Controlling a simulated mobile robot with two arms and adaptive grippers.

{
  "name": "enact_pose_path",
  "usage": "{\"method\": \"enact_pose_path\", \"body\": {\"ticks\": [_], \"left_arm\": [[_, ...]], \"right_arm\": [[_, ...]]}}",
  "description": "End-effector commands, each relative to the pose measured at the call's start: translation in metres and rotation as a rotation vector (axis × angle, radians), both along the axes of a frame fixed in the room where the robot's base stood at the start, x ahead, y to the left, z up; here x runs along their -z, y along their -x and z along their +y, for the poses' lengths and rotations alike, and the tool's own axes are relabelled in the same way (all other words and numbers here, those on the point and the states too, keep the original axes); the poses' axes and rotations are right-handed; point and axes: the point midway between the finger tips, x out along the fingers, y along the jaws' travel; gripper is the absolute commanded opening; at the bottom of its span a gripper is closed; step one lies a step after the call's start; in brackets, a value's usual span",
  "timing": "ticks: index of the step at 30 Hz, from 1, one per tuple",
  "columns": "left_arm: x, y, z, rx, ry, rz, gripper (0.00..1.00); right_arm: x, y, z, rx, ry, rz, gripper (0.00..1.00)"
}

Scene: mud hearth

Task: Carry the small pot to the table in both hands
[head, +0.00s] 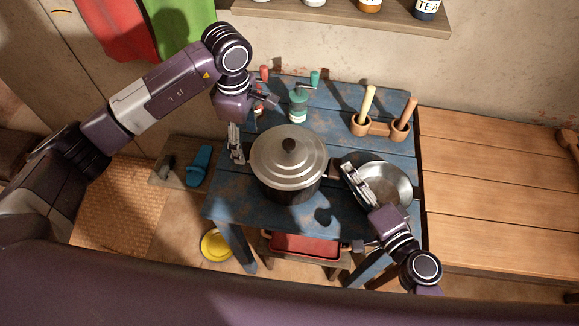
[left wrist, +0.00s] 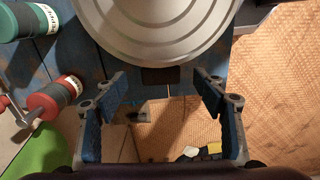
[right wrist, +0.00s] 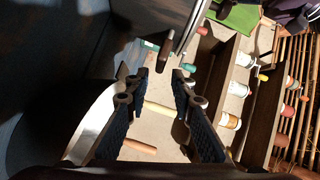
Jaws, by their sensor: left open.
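The small pot (head: 290,190) stands on the blue table (head: 240,207), with a metal lid (head: 270,155) and dark knob on top. Its right handle (head: 332,176) shows in the head view. My left gripper (head: 236,148) is at the pot's left side. In the left wrist view its fingers are apart, with a dark handle (left wrist: 160,75) just ahead between the tips and not gripped. My right gripper (head: 354,183) is beside the right handle, above a metal pan.
The metal pan (head: 396,184) lies right of the pot. A wooden bench (head: 490,200) adjoins on the right. A red tray (head: 305,245) sits low in front, and a wall shelf (head: 340,16) hangs above.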

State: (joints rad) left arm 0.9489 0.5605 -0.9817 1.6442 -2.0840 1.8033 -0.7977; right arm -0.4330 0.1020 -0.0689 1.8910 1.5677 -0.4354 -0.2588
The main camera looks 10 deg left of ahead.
Motion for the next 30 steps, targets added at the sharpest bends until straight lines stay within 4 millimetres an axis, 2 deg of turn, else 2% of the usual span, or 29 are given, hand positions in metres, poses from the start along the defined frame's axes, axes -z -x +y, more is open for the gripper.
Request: {"method": "enact_pose_path", "body": {"ticks": [3,9,15,22,23,28,30], "left_arm": [[0.02,0.001,-0.001,-0.001,0.001,0.004,0.64],[0.046,0.001,0.0,-0.001,0.001,0.002,0.64],[0.056,0.0,0.0,0.0,0.001,0.0,0.64],[0.056,0.0,0.0,0.0,0.001,0.0,0.64],[0.056,0.0,0.0,0.0,0.001,0.0,0.63],[0.056,0.0,0.0,0.0,0.001,-0.001,0.44],[0.056,0.0,0.0,0.0,0.001,-0.001,0.36]], "right_arm": [[0.002,-0.018,0.01,0.001,-0.002,-0.001,0.23],[0.006,-0.039,0.023,0.0,-0.001,0.0,0.23],[0.008,-0.047,0.029,-0.001,-0.001,0.001,0.23],[0.008,-0.048,0.029,-0.001,-0.001,0.001,0.23],[0.008,-0.048,0.029,-0.001,-0.001,0.001,0.22],[0.008,-0.047,0.029,-0.001,-0.001,0.001,0.03],[0.008,-0.047,0.029,-0.001,0.0,0.002,0.0]]}}
